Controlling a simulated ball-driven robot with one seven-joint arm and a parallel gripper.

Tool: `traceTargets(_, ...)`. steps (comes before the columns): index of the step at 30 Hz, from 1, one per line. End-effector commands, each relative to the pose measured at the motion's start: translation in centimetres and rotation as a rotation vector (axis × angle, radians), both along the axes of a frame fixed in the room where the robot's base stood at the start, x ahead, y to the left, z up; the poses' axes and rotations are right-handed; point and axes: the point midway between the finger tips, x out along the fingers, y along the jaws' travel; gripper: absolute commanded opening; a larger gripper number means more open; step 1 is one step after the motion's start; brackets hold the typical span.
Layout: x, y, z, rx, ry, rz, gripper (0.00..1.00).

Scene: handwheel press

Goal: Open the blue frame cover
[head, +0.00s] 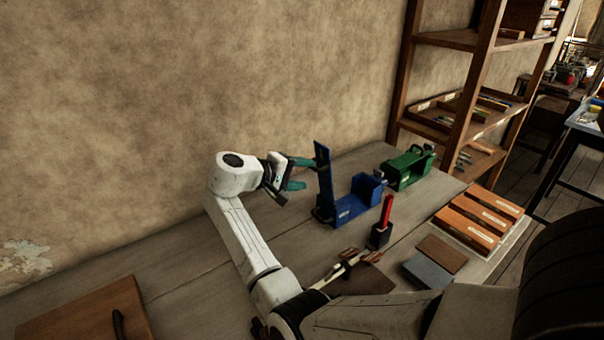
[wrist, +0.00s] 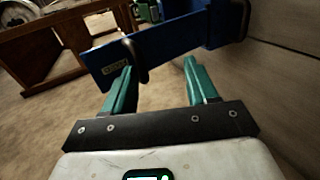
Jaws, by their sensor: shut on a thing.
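The blue frame (head: 362,194) stands on the workbench in the middle of the head view. Its cover (head: 325,182) is a blue plate standing nearly upright at the frame's left end. The cover also spans the upper part of the wrist view (wrist: 165,44), with a small label and a dark handle (wrist: 136,62). My gripper (head: 303,174) is left of the cover, its teal fingers pointing at it. The exact contact is partly hidden.
A green frame (head: 407,169) stands behind and right of the blue one. A red-handled tool (head: 385,216) stands upright in a dark block in front. A wooden shelf (head: 470,90) stands behind. The bench's left middle is clear.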

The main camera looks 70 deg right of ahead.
Motion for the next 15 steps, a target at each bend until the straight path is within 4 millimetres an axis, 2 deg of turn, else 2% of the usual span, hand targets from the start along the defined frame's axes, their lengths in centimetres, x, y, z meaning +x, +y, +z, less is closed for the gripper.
traceTargets(1, -0.3, 0.2, -1.2, 0.025, 0.007, -0.009, 0.38)
traceTargets(2, -0.2, 0.5, -1.1, 0.025, 0.007, -0.009, 0.38)
traceTargets(15, 4.0, 6.7, 3.1, 0.002, 0.0, -0.002, 0.38)
